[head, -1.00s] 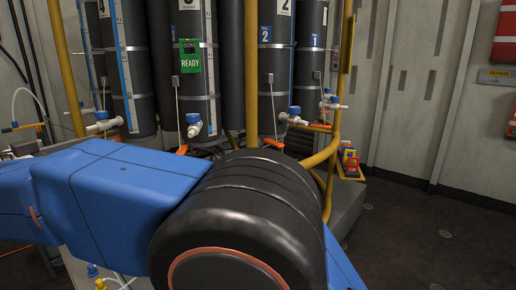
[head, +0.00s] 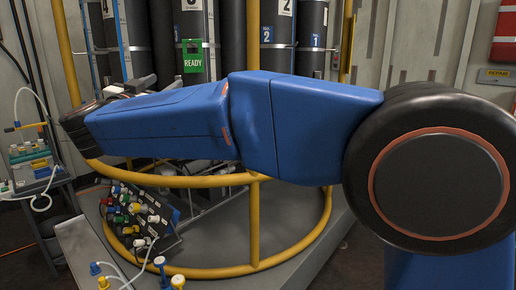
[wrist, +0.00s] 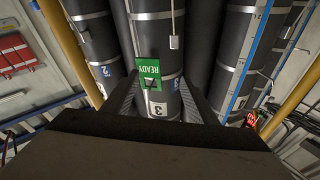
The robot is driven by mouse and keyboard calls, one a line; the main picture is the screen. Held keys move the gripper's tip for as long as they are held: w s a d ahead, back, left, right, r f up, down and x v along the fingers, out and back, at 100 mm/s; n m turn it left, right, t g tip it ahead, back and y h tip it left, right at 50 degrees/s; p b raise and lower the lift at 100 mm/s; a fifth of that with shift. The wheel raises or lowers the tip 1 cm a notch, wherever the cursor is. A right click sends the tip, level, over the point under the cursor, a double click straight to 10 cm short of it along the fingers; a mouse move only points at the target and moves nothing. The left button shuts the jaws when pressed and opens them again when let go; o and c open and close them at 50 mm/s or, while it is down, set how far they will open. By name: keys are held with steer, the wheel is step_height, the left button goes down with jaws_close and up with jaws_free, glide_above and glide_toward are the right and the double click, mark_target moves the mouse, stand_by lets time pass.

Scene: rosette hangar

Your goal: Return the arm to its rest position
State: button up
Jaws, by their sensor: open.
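My arm, blue with black joints, stretches across the head view from the large round joint at the right to a dark joint at the left. My gripper (wrist: 160,100) shows in the wrist view as two dark ribbed fingers, spread apart with nothing held between them. Behind the gap stands a black cylinder (wrist: 150,35) with a green READY tag (wrist: 149,73). The tag also shows in the head view (head: 192,60), above my arm. In the head view the gripper is mostly hidden behind my arm.
A yellow tubular frame (head: 254,220) rings the black cylinders. A panel of coloured connectors (head: 140,215) sits low inside it. A small cart with tubes (head: 35,170) stands at the left. Red boxes (wrist: 17,55) hang on the wall.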

steer(key=w+d+r+n+y, duration=0.1)
steer(key=w+d+n+y, duration=0.15)
steer(key=d+y, duration=0.4)
steer(key=w+d+r+n+y, duration=0.1)
steer(key=w+d+n+y, duration=0.2)
steer(key=d, duration=0.6)
steer(key=s+d+f+n+g+y, duration=0.2)
steer(key=s+d+f+n+g, duration=0.15)
steer(key=d+f, duration=0.35)
steer(key=s+d+f+m+g+h, duration=0.4)
steer(key=s+d+f+g+h, duration=0.4)
steer(key=s+d+f, duration=2.4)
step_height(320, 180, down, 3)
steer(key=s+g, duration=0.2)
steer(key=g, duration=0.1)
steer(key=shift+f+m+g, duration=0.15)
steer(key=shift+m+g, duration=0.15)
steer(key=shift+g, duration=0.05)
